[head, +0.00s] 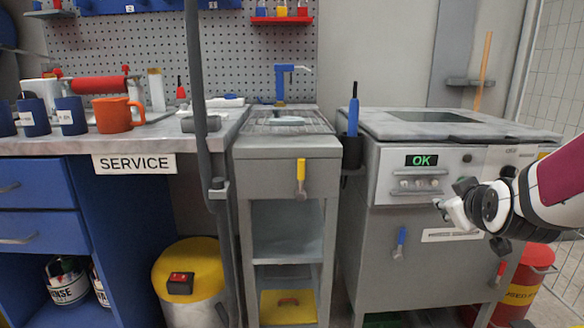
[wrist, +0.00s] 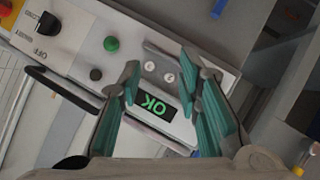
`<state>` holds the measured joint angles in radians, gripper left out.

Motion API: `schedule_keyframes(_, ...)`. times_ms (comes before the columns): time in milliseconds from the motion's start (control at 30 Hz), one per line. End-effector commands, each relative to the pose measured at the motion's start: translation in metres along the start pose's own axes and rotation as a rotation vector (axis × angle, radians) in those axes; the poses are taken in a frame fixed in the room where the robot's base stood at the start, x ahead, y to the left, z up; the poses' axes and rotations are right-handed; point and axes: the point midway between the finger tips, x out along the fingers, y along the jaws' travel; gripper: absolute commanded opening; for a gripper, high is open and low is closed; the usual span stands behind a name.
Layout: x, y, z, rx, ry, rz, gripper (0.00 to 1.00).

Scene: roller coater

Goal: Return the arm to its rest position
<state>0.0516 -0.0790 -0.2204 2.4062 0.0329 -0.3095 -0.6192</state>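My gripper (head: 450,206) is at the right in the head view, in front of the grey machine (head: 370,240) with the green OK display (head: 421,160). In the wrist view my gripper (wrist: 165,95) shows two teal-padded fingers spread apart with nothing between them. The OK display (wrist: 152,106) shows behind the gap between the fingers. The fingers look apart from the panel, though the exact distance is hard to tell.
A service bench (head: 200,140) with an orange mug (head: 115,115) stands at the left. A sink cabinet (head: 285,160) is in the middle. A yellow-lidded bin (head: 188,262) and a red can (head: 526,285) stand below. A mesh fence (head: 560,60) is at the far right.

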Motion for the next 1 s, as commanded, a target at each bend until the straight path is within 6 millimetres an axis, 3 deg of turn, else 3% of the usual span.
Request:
schedule_keyframes(300,-0.115,-0.081,0.043,0.187,-0.333,-0.311,0.31)
schedule_keyframes(500,-0.204,-0.115,0.085,0.248,-0.59,-0.422,0.31)
schedule_keyframes(800,-0.303,-0.133,0.137,0.282,-0.886,-0.454,0.31)
schedule_keyframes(967,-0.346,-0.136,0.159,0.288,-1.015,-0.441,0.31)
schedule_keyframes(1000,-0.347,-0.131,0.152,0.289,-1.013,-0.441,0.31)
